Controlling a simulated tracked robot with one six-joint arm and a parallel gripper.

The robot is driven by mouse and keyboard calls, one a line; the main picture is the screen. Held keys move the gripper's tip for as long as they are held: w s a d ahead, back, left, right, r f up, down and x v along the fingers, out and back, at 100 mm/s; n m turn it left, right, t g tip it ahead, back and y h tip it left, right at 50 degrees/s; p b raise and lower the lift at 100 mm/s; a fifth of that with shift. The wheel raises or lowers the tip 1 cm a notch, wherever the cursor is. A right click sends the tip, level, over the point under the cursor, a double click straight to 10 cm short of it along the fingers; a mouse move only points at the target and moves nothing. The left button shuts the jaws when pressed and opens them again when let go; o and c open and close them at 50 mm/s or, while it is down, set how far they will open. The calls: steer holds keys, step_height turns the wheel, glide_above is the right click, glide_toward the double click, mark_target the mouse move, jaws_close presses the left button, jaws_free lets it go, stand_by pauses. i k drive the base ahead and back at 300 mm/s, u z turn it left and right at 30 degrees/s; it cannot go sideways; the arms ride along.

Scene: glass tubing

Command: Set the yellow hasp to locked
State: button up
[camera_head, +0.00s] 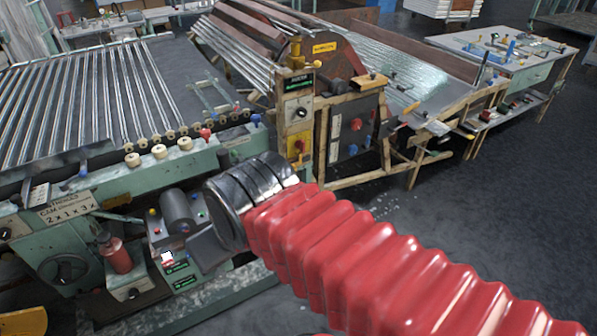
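A yellow plate-like part (299,146) with a small dark and red detail sits low on the upright post at the centre. It may be the yellow hasp, but it is too small to tell whether it is locked. My arm, in a red ribbed sleeve, comes in from the lower right and ends in a silver ringed wrist. My gripper (208,251) shows only as a dark grey part past the wrist, left of and below the yellow part and apart from it in the picture. Its fingertips cannot be made out, and nothing is visibly held.
The post carries a dial box (298,109) above the yellow part. A green machine with a rack of glass tubes (90,95) fills the left. A control box with a grey cylinder (178,212) stands beside my gripper. Open dark floor (480,220) lies to the right.

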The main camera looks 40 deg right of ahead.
mark_target(300, 162)
steer(key=z, duration=0.6)
steer(key=i, duration=1)
steer(key=z, duration=0.05)
